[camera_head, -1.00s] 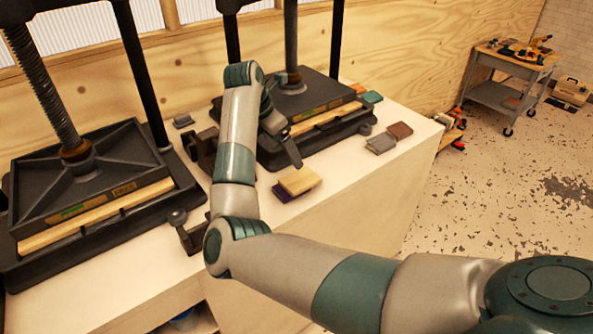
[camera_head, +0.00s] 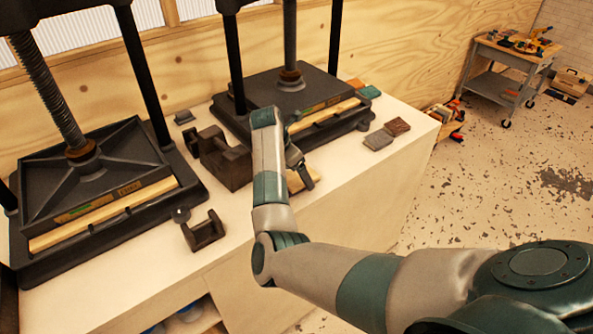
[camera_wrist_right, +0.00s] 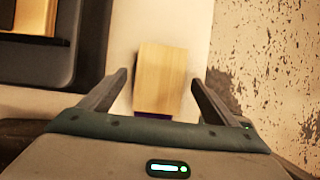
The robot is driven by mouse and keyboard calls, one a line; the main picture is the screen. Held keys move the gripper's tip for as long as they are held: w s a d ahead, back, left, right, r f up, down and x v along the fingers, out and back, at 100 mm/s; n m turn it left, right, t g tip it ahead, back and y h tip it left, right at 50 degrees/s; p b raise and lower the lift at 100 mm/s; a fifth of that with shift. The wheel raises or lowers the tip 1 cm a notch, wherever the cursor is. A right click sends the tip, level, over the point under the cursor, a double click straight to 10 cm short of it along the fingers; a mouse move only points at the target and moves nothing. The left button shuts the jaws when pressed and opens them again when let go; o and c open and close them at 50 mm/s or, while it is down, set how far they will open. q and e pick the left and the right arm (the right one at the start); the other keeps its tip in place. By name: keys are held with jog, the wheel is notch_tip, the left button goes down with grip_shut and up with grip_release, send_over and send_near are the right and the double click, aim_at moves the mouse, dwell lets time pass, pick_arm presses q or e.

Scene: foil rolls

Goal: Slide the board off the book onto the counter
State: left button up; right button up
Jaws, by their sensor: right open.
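The pale wooden board (camera_wrist_right: 162,66) lies on the dark purple book, on the white counter (camera_head: 346,205). In the head view, the board (camera_head: 293,183) is partly hidden by my right arm. Only a thin purple edge of the book (camera_wrist_right: 154,116) shows in the right wrist view, below the board's near end. My right gripper (camera_wrist_right: 159,76) is open and empty. In that view its fingers are on either side of the board, with a gap at each side; its height over the counter is hard to tell. My left gripper is not in view.
Two black presses stand on the counter, one at left (camera_head: 95,190) and one behind my right gripper (camera_head: 290,95). Dark metal blocks (camera_head: 222,160) stand between them. Small grey (camera_head: 378,139) and brown (camera_head: 397,126) pieces lie to the right. The counter's front edge is close to the board.

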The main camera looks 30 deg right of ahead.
jog(key=shift+c, duration=0.4)
jog(key=c, duration=1.1)
jog(key=shift+d, duration=0.1)
